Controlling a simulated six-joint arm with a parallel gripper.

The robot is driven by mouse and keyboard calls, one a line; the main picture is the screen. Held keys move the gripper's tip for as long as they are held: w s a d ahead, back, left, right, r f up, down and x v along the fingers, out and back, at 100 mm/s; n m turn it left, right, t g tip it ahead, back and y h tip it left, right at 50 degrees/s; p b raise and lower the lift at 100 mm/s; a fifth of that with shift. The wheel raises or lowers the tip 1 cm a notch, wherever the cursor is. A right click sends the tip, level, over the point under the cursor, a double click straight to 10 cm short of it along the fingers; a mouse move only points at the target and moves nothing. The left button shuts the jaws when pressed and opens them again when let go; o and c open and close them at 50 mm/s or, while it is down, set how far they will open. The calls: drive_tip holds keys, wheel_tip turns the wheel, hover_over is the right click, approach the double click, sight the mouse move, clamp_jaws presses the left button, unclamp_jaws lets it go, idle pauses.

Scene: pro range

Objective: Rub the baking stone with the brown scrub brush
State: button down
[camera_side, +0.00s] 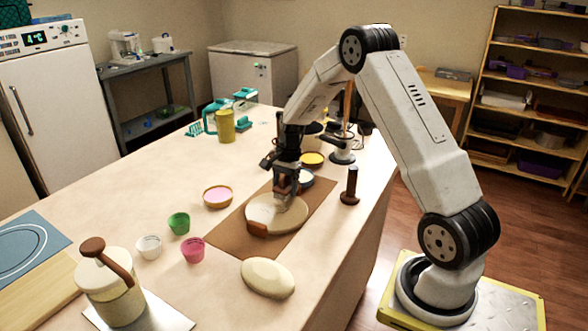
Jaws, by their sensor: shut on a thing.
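The baking stone (268,209), a round pale disc, lies on a brown mat on the counter. A brown block (258,229), which looks like the scrub brush, rests at the stone's near left edge. My gripper (284,203) points down over the stone with its fingers close above it. It is shut on what seems to be the brush; the grip itself is small and partly hidden by the fingers. I cannot tell whether the bristles touch the stone.
A dark upright handled tool (350,187) stands right of the mat. A pale oval loaf (267,278) lies in front. Small bowls, pink (193,249), green (179,223) and white (149,247), stand to the left. A lidded jar (116,292) is at the front left.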

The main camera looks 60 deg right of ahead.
drive_tip(key=shift+s+a+r, duration=0.1)
drive_tip(key=shift+a, duration=1.6)
drive_tip(key=shift+a, duration=0.15)
drive_tip(key=shift+s+a+r, duration=0.1)
drive_tip(key=shift+a, duration=1.55)
drive_tip(key=shift+a, duration=0.1)
drive_tip(key=shift+s+a+r, duration=0.1)
drive_tip(key=shift+a, duration=1.55)
drive_tip(key=shift+w+r, duration=0.1)
drive_tip(key=shift+w, duration=0.6)
